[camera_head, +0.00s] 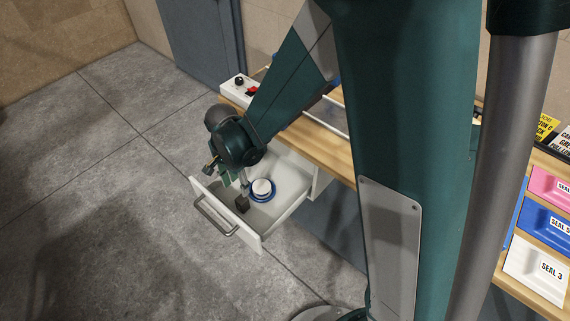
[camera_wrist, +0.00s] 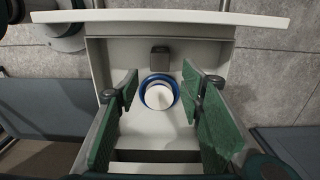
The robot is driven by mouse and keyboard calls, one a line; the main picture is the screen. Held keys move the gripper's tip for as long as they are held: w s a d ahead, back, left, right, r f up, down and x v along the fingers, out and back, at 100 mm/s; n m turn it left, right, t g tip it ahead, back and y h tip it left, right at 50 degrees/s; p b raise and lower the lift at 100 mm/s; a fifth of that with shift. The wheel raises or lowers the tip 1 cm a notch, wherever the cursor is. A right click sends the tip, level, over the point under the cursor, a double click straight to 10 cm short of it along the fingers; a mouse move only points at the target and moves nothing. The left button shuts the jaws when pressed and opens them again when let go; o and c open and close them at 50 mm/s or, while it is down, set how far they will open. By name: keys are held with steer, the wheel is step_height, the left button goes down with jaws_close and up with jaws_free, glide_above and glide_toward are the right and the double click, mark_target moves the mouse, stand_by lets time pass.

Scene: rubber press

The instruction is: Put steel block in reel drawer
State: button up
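The reel drawer (camera_head: 262,241) is pulled open, a white box with a grey bar handle on its front. The small dark grey steel block (camera_head: 242,204) appears to lie on the drawer floor close to the front panel; it also shows in the wrist view (camera_wrist: 159,59). A blue-rimmed reel with a white centre (camera_head: 262,190) sits behind it in the drawer, and in the wrist view it shows between the fingers (camera_wrist: 159,94). My gripper (camera_head: 234,179) is above the drawer, fingers pointing down. In the wrist view its green fingers (camera_wrist: 162,88) are spread wide with nothing held between them.
The wooden bench top (camera_head: 320,141) runs above and behind the drawer, with a white control box (camera_head: 239,88) with red and black controls at its far end. Coloured seal boxes (camera_head: 548,222) stand at the right. Grey floor tiles in front of the drawer are clear.

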steer(key=s+d+r+n+t+y, duration=0.1)
steer(key=d+r+n+t, duration=0.25)
steer(key=d+r, duration=1.55)
steer(key=s+d+r+n+t, duration=0.2)
steer(key=s+d+r, duration=0.2)
steer(key=d, duration=0.3)
steer(key=s+d+r+n+t+h, duration=0.1)
steer(key=s+d+r+n, duration=0.2)
steer(key=s+d, duration=0.4)
steer(key=shift+s+d+r+t, duration=0.25)
steer(key=shift+d+r+t, duration=0.1)
steer(key=shift+d+r, duration=0.3)
